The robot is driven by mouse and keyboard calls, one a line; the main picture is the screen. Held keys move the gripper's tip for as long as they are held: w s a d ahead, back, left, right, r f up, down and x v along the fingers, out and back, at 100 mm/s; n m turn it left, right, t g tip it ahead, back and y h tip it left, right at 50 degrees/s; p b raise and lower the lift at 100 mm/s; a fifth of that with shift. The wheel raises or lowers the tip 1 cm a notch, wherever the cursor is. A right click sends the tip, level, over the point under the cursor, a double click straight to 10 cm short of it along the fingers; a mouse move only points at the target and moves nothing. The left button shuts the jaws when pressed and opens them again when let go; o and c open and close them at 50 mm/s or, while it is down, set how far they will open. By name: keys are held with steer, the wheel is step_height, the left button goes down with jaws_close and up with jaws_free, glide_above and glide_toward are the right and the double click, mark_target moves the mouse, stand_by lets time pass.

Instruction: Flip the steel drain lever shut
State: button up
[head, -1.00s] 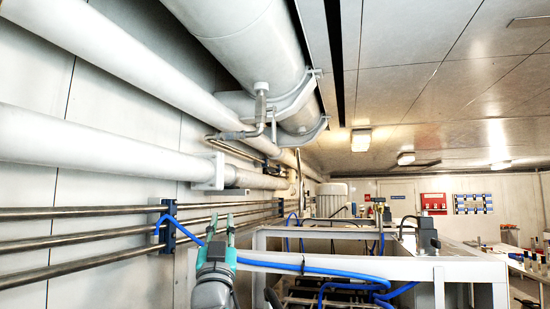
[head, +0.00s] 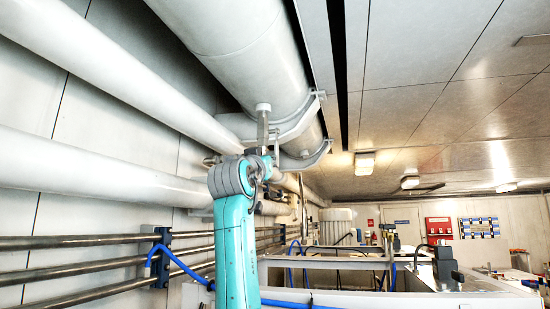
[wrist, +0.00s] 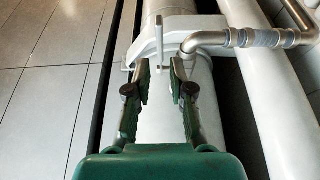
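The steel drain fitting (head: 263,118) hangs under the large pale overhead pipe in the head view. A thin steel bar (head: 276,142), which looks like the lever, hangs beside it. Contact with the bar cannot be told. In the head view my arm hides the gripper and part of the fitting.
A pale bracket (wrist: 177,32) clamps the large pipe (wrist: 165,120) just beyond the fingertips. Other pale pipes (head: 95,165) and steel rails (head: 85,242) run along the left wall. A machine frame with blue hoses (head: 285,303) stands below right.

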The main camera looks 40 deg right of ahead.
mark_target(277, 147)
steer(key=x, duration=1)
jaws_close()
